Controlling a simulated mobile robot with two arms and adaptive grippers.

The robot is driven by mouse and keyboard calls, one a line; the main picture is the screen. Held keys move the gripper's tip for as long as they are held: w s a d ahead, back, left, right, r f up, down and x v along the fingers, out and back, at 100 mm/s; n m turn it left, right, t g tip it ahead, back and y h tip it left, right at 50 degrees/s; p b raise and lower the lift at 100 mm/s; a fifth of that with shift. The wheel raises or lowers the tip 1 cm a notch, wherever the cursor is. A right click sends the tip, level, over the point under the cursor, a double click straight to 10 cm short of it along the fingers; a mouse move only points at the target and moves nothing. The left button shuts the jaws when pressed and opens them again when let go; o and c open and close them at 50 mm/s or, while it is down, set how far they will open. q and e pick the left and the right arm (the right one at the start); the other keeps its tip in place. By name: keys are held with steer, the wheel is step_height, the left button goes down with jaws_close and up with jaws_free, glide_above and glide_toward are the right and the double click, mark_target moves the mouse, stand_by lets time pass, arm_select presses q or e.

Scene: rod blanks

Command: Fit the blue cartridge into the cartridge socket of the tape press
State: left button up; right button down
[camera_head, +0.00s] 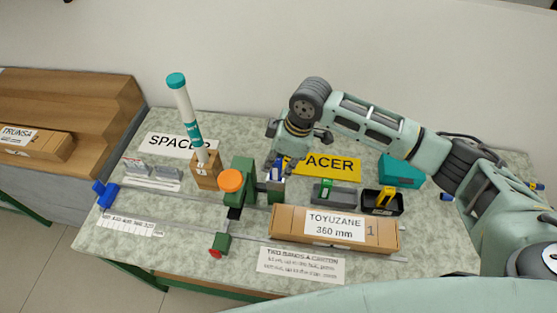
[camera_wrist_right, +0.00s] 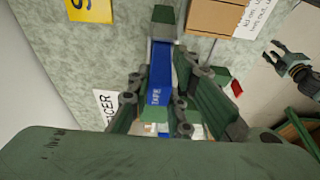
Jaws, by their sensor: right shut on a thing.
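The blue cartridge (camera_wrist_right: 158,75), lettered "TAPE", lies between the fingers of my right gripper (camera_wrist_right: 157,110) in the right wrist view. My right gripper (camera_head: 275,177) is shut on it, low beside the right side of the tape press (camera_head: 243,172). Only a little of the cartridge shows blue in the head view (camera_head: 276,174). The press is green with an orange knob and stands on a rail. Its cartridge socket is not clearly visible, so I cannot tell whether the cartridge touches it. My left gripper (camera_wrist_right: 288,62) appears open and empty at the right of the right wrist view.
A labelled carton (camera_head: 290,222) lies in front of my right gripper. A grey holder with a green block (camera_head: 327,187), a black tray (camera_head: 383,203) and a teal box (camera_head: 402,169) stand to the right.

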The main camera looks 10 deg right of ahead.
steer(key=shift+f+b, duration=0.4)
steer(key=shift+f, duration=1)
steer(key=c, duration=1.5)
jaws_free()
steer(key=shift+c, duration=0.2)
steer(key=shift+r, duration=0.2)
steer(key=v, duration=1.1)
steer(key=shift+r, duration=0.25)
steer(key=shift+s, duration=0.15)
